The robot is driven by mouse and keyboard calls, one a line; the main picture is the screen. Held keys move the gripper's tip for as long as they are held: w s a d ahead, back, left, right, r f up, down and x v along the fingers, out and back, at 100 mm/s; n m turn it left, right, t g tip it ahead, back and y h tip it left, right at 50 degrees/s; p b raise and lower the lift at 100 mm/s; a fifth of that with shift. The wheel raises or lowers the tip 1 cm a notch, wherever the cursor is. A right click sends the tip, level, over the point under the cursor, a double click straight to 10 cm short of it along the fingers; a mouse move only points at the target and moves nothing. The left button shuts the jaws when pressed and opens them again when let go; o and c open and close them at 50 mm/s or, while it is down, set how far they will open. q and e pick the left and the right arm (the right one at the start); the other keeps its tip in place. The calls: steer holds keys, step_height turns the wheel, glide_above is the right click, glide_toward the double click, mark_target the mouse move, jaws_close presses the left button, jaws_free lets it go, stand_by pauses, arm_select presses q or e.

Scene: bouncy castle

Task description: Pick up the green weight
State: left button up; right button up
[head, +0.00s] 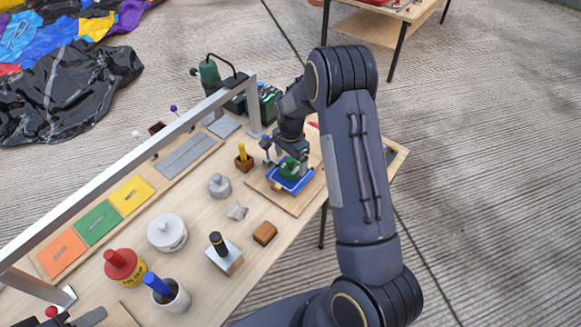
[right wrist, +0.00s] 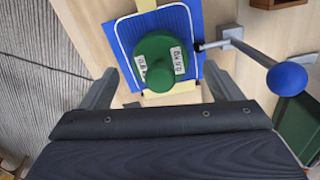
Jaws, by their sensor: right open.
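The green weight (head: 289,170) is a round disc with a knob and white labels on top. It sits upright on a blue plate (head: 298,184) at the right end of the table. In the right wrist view the green weight (right wrist: 160,62) lies ahead, on the blue plate (right wrist: 198,14) with its white outline. My right gripper (head: 287,152) is open and empty, just above the weight. In the right wrist view its fingers (right wrist: 162,82) are spread to either side of the near edge of the weight, apart from it. My left gripper is not in view.
A rod with a blue ball (right wrist: 287,79) reaches beside the plate. A metal frame bar (head: 130,160) crosses over the table. A red-topped weight (head: 124,265), a white round weight (head: 167,232), a wooden block (head: 265,233) and a black-handled block (head: 223,255) stand left of my arm.

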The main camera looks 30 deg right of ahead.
mark_target(289, 169)
steer(key=shift+f, duration=1.45)
steer(key=c, duration=1.6)
steer(key=shift+w+r, duration=0.1)
steer(key=shift+c, duration=1.2)
steer(key=shift+r, duration=0.1)
